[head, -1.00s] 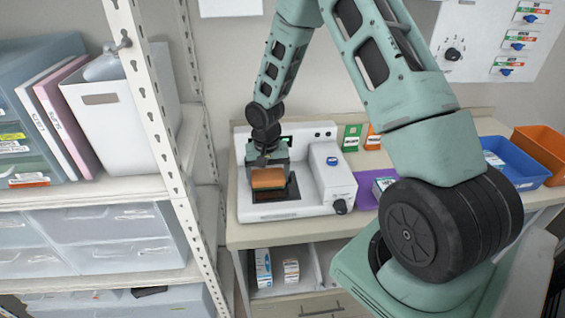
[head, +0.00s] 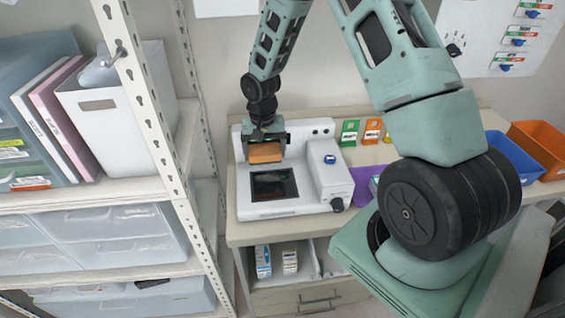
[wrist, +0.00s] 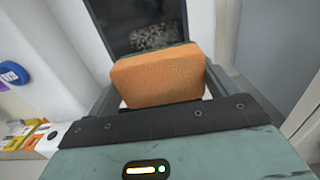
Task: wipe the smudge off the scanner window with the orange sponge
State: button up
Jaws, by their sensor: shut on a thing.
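The orange sponge (head: 265,154) is held between the fingers of my gripper (head: 264,142), at the back edge of the scanner window. It appears raised off the machine, though the gap is hard to judge. The dark, square scanner window (head: 274,186) lies in the top of the white scanner (head: 301,207), uncovered in the head view. In the wrist view, the sponge (wrist: 160,77) fills the middle and hides part of the window (wrist: 121,20). A grey, speckled smudge (wrist: 152,37) shows on the glass just beyond the sponge.
A raised white housing with a blue button (head: 330,159) and a dark knob (head: 337,204) stands right of the window. A purple tray (head: 362,184), a blue bin (head: 513,157) and an orange bin (head: 541,148) lie further right. A metal shelf post (head: 150,120) rises to the left.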

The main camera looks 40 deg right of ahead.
jog(key=shift+r+p, duration=0.55)
jog(key=shift+r, duration=0.6)
jog(key=shift+s+f, duration=0.1)
